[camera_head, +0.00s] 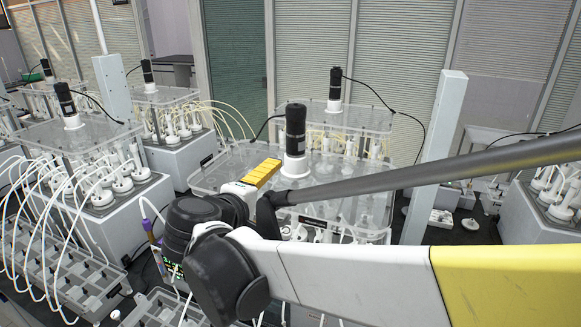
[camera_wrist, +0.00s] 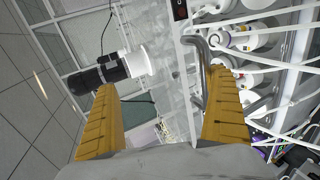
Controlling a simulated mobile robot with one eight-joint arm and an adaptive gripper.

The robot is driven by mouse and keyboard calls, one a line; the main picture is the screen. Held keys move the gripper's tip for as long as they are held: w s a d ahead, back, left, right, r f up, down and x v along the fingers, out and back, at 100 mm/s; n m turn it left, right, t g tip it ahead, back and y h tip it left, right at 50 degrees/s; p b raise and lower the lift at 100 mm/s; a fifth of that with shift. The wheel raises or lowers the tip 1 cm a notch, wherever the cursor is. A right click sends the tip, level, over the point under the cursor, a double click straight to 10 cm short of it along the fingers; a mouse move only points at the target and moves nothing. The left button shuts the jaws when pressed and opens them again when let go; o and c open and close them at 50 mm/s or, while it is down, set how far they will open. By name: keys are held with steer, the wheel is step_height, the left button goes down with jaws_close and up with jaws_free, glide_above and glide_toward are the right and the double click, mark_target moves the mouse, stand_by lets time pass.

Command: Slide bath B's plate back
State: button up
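The nearest bath has a clear plate (camera_head: 345,190) with a black motor (camera_head: 294,130) on a white collar (camera_head: 295,166). I cannot read a letter on it, so I cannot confirm that it is bath B. My gripper (camera_head: 262,172) is over the plate's left part, beside the motor. In the wrist view my gripper (camera_wrist: 162,80) has its yellow fingers wide apart with nothing clamped. The motor (camera_wrist: 100,74) shows by the left finger's tip. A grey bar handle (camera_wrist: 196,75) at the plate's edge lies close to the right finger; I cannot tell whether they touch.
Another motor-topped bath (camera_head: 336,108) stands behind, and more baths (camera_head: 72,135) stand at left with pale tubes (camera_head: 45,190). Bottles with white caps (camera_wrist: 250,40) lie beyond the handle. A white post (camera_head: 433,155) rises at right. My arm hides much of the front.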

steer(key=shift+n+t+h, duration=0.3)
steer(key=shift+n+t, duration=0.1)
steer(key=shift+t, duration=0.5)
steer(key=r, duration=0.2)
steer(key=w+r, duration=0.1)
steer(key=r, duration=0.2)
steer(key=shift+w+a+r, duration=0.1)
steer(key=shift+a+r, duration=0.05)
steer(key=shift+a, duration=0.05)
steer(key=shift+m+g+y, duration=0.4)
steer(key=shift+g, duration=0.5)
steer(key=f, duration=0.2)
steer(key=s+f, duration=0.1)
steer(key=f, duration=0.1)
steer(key=shift+s+f, duration=0.2)
steer(key=v, duration=0.3)
steer(key=shift+s+d, duration=0.25)
steer(key=shift+s, duration=0.1)
steer(key=c, duration=1)
steer(key=shift+f, duration=0.2)
steer(key=v, duration=0.3)
steer(key=f+p+v, duration=0.1)
steer(key=v, duration=0.2)
steer(key=f+p+v, duration=0.1)
steer(key=v, duration=0.3)
steer(key=shift+s+a+r, duration=0.1)
steer(key=shift+s+a, duration=0.1)
steer(key=shift+s, duration=0.25)
